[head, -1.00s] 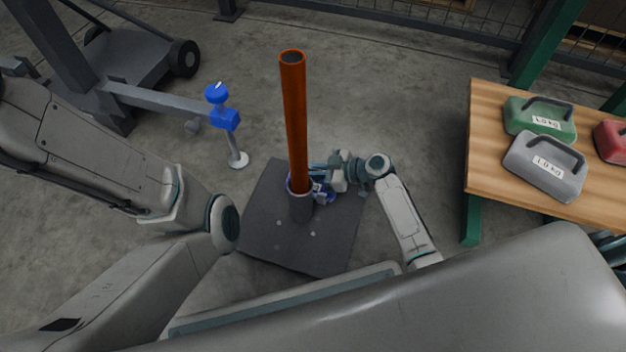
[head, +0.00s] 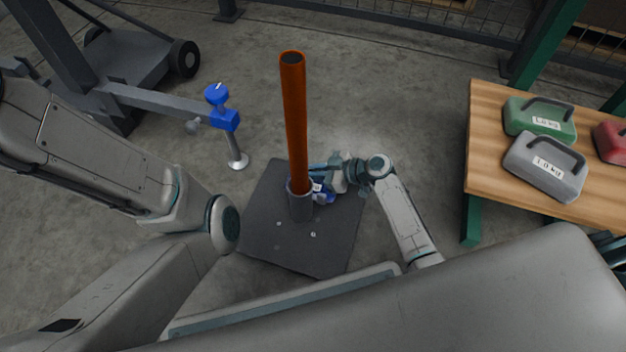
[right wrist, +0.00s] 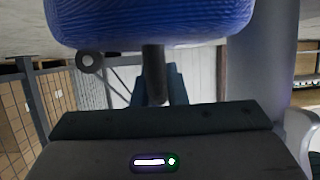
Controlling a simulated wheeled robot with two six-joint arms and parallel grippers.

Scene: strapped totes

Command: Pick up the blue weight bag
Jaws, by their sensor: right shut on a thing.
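The blue weight bag (right wrist: 150,22) fills the top of the right wrist view. In the head view only small blue parts of it (head: 324,194) show beside the orange pole, partly hidden by the pole and my right gripper. My right gripper (right wrist: 155,88) is shut on the dark strap or handle (right wrist: 154,72) of the bag. In the head view my right gripper (head: 330,178) is close to the right side of the pole's base. My left arm shows at the left, but its gripper is not in view.
The orange pole (head: 295,120) stands upright in a grey socket on a dark base plate (head: 270,240). A wooden table (head: 485,150) at the right holds green (head: 540,118), grey (head: 543,168) and red (head: 612,142) weights. A blue-knobbed post (head: 226,118) stands at the left.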

